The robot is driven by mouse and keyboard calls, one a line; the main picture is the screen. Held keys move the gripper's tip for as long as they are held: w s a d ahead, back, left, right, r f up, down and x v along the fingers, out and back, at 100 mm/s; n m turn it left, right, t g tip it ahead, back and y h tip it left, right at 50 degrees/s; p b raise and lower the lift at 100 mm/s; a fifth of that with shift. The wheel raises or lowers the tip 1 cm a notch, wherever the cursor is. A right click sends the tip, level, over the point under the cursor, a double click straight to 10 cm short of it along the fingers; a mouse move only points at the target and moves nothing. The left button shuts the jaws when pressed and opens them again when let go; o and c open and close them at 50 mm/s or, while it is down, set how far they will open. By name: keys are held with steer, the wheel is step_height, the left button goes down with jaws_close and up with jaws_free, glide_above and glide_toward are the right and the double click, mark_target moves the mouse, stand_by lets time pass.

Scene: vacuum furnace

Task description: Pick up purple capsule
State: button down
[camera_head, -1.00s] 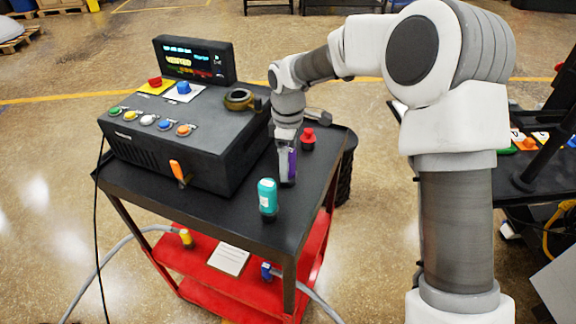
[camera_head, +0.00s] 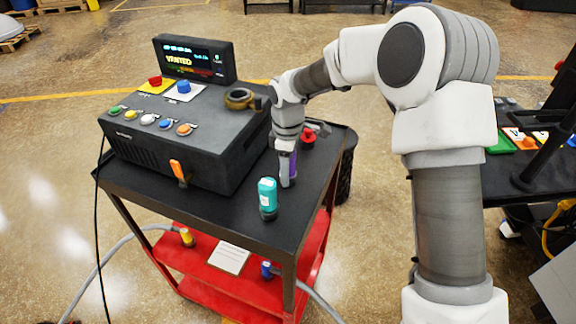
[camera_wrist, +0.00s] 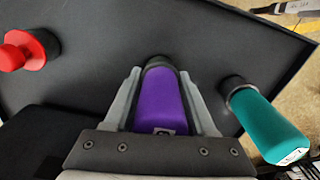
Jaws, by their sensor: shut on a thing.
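The purple capsule (camera_wrist: 160,98) sits between the two fingers of my gripper (camera_wrist: 162,95) in the wrist view. The fingers are shut on it from both sides. In the head view a strip of the purple capsule (camera_head: 292,163) shows beside my gripper (camera_head: 287,180), over the black cart top to the right of the furnace box. The capsule's dark end points away from the palm. I cannot tell whether it touches the cart top.
A teal capsule (camera_head: 267,195) stands close in front of my gripper. A red capsule (camera_head: 308,137) stands behind it. The furnace control box (camera_head: 190,130) with buttons and a screen is on the left of the black cart top (camera_head: 225,208).

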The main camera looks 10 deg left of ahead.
steer(key=shift+r, duration=0.1)
steer(key=shift+r, duration=0.5)
steer(key=r, duration=0.1)
steer(key=d+r, duration=0.1)
steer(key=r, duration=0.1)
steer(key=shift+s+r+b, duration=0.15)
steer(key=shift+r+b, duration=0.15)
steer(key=s+d+r, duration=0.4)
steer(key=d+r, duration=0.2)
steer(key=d, duration=0.3)
steer(key=shift+s+d+r+b, duration=0.15)
steer(key=shift+s+d+b, duration=0.1)
steer(key=shift+s+b, duration=0.2)
